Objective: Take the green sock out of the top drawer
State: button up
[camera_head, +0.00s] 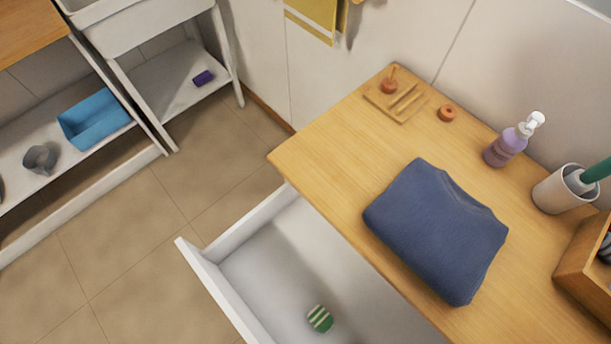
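The top drawer (262,262) is white and pulled open below the wooden top of the cabinet. A small green and white striped sock (320,318) lies on the drawer floor, near the bottom edge of the picture. The rest of the drawer floor in view looks bare. The drawer's right part is hidden under the wooden top, and its near end is cut off by the picture edge. My gripper is not in view.
On the wooden top (330,150) lie a folded blue cloth (436,230), a purple pump bottle (512,142), a white cup (562,190), a wooden box (585,265) and a small wooden board (397,98). White shelves (180,85) stand at left. Tiled floor between is clear.

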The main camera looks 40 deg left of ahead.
aim_at(323, 321)
jog(key=k+j+u, duration=0.2)
jog(key=k, duration=0.3)
jog(key=k+j+u, duration=0.2)
jog(key=k, duration=0.25)
jog(key=i+l, duration=0.15)
jog(key=l, duration=0.2)
jog(key=i+l+u, duration=0.1)
jog(key=l, duration=0.25)
jog(key=i+l, duration=0.15)
jog(key=l, duration=0.25)
jog(key=i+l, duration=0.15)
jog(key=l, duration=0.2)
jog(key=i+l+u, duration=0.1)
jog(key=l, duration=0.25)
jog(key=i+l, duration=0.15)
jog(key=l, duration=0.25)
